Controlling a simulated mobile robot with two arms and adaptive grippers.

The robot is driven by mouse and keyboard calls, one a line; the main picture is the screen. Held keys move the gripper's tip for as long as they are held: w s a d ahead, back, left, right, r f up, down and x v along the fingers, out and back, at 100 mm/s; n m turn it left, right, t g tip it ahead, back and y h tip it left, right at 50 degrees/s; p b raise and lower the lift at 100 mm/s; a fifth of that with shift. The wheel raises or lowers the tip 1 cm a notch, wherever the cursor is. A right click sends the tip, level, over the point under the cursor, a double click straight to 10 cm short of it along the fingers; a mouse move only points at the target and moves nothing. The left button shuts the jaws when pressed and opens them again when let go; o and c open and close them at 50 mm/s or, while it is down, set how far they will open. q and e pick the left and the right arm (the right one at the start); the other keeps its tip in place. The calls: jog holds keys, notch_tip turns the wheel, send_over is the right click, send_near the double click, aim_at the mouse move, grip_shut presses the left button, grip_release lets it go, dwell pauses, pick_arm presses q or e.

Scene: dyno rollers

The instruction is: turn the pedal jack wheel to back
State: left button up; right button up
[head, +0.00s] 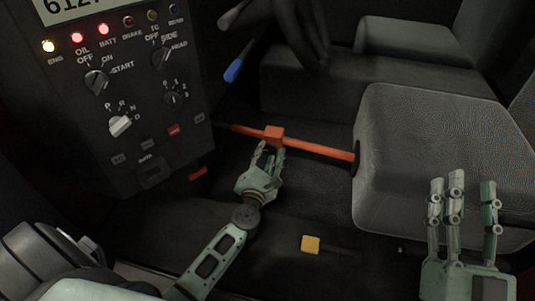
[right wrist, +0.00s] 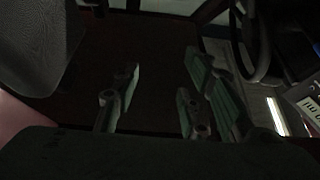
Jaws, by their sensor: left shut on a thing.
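The pedal jack (head: 325,150) is an orange bar that runs from the control panel side across the footwell to the front of the seat. Its wheel (head: 274,132) shows as an orange block partway along the bar. My left gripper (head: 264,154) is at the wheel, just below it in the head view, with its fingers closed on it. The fingers and hand hide the wheel's lower side. My right gripper (head: 468,200) is open and empty in front of the seat, away from the jack. Its spread fingers also show in the dark right wrist view (right wrist: 155,90).
A control panel (head: 140,90) with knobs and lit lamps stands on the left. The grey seat (head: 430,150) is on the right. A steering wheel (head: 318,35) and a blue-tipped lever (head: 234,69) are above the bar. A yellow block (head: 310,244) lies low on the dark floor.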

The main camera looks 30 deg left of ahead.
pick_arm(q)
jog(key=shift+a+r, duration=0.1)
jog(key=shift+r, duration=0.05)
jog(key=shift+c, duration=0.5)
